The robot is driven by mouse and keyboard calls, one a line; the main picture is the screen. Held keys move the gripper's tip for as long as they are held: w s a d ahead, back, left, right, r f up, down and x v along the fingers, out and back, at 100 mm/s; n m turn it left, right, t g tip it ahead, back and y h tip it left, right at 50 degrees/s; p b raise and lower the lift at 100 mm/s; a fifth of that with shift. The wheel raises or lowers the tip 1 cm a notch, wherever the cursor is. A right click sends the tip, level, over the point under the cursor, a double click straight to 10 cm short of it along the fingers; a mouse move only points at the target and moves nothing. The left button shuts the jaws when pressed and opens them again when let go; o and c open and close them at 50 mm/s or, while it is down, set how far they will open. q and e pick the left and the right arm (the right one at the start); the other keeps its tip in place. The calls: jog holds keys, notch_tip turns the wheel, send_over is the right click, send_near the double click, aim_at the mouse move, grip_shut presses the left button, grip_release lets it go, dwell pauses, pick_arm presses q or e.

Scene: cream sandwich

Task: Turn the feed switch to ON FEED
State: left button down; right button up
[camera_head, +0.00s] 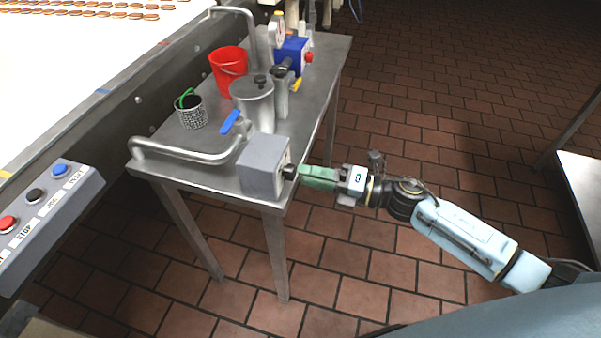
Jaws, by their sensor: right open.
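The feed switch is on a grey box (262,168) at the near right corner of the metal cart. Its face points right, toward my right gripper. A small dark knob (289,172) sticks out of that face. My right gripper (298,174), with green fingers, reaches in from the right and has its fingertips at the knob. The fingers are open, and I cannot tell whether they touch the knob. The switch's markings and setting are hidden from this angle. My left gripper is not in view.
The metal cart (205,172) also holds a red bucket (229,72), a steel pot (253,104), a mesh basket (192,112) and a blue-handled valve (231,122). A conveyor (100,60) and a button panel (40,215) lie left. Tiled floor is clear around my right arm.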

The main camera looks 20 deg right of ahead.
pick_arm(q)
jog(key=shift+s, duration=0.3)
pick_arm(e)
jog(key=v, duration=1)
jog(key=shift+s+d, duration=0.2)
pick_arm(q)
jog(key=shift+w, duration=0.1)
